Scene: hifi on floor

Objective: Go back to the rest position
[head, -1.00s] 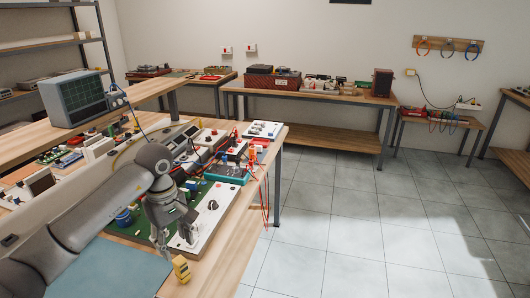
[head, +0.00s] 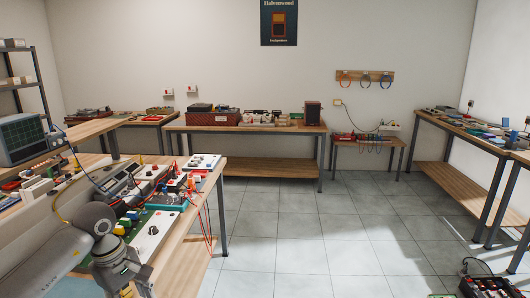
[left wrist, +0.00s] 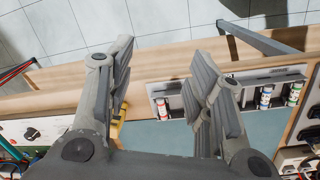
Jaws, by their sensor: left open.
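My left arm comes in at the lower left of the head view, over the left workbench (head: 200,225). Its gripper (head: 127,284) is low in that view, with its fingertips partly cut off by the bottom edge. In the left wrist view, the two fingers (left wrist: 164,70) stand wide apart with nothing between them. The bench's wooden edge shows behind them. A small yellow piece (left wrist: 119,116) lies on the bench beside the left finger, partly hidden by it. My right gripper is not in view.
The left bench holds a green board (head: 150,222), instruments and red cables (head: 207,220) hanging off its edge. Dark equipment (head: 490,287) stands at the lower right. The tiled floor (head: 300,225) between is clear.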

